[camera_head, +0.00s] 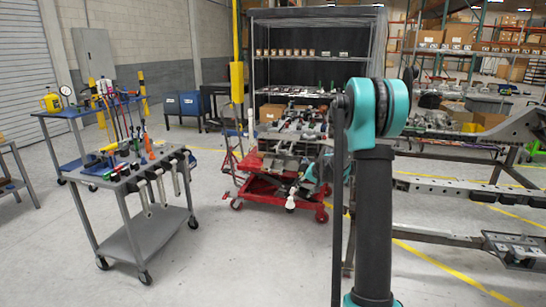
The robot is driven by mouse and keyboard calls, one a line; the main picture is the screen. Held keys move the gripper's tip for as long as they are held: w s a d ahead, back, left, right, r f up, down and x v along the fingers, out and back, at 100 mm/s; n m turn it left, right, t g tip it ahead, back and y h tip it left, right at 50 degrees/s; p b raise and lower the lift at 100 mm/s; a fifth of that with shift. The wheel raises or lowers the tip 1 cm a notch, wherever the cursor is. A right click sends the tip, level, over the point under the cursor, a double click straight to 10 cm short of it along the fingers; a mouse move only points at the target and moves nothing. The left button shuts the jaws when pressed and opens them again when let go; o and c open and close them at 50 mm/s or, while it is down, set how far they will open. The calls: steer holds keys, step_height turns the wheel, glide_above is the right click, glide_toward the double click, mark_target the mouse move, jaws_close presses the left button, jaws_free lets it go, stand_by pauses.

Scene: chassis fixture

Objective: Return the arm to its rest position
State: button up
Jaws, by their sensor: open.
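My arm rises at the right of centre, with a dark upright link (374,220) and a teal joint (378,107) at its top. A teal part of my arm (318,170) shows farther off, partly behind the upright link and in front of the red cart. My gripper (296,190) seems to be at the end of that part, small and hard to make out against the cart. It is open, and I see nothing held in it. I cannot tell whether it touches the cart.
A red lift cart (268,186) loaded with metal parts stands at the centre. A grey tool cart (150,235) is at the left. A metal chassis frame (440,190) is close on the right. Shelving (312,85) stands behind. The floor (240,260) at front centre is clear.

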steer(key=s+a+r+n+h, duration=0.1)
steer(key=s+r+n+h, duration=0.15)
steer(key=s, duration=2.05)
steer(key=s+f+n, duration=0.1)
steer(key=s+f, duration=0.1)
steer(key=s, duration=0.8)
steer(key=s+d+f+g, duration=0.1)
steer(key=s+f, duration=0.2)
steer(key=s, duration=0.7)
steer(key=shift+s+f+n+g+h, duration=0.15)
steer(key=shift+s+n+g+h, duration=0.2)
steer(key=shift+h, duration=0.1)
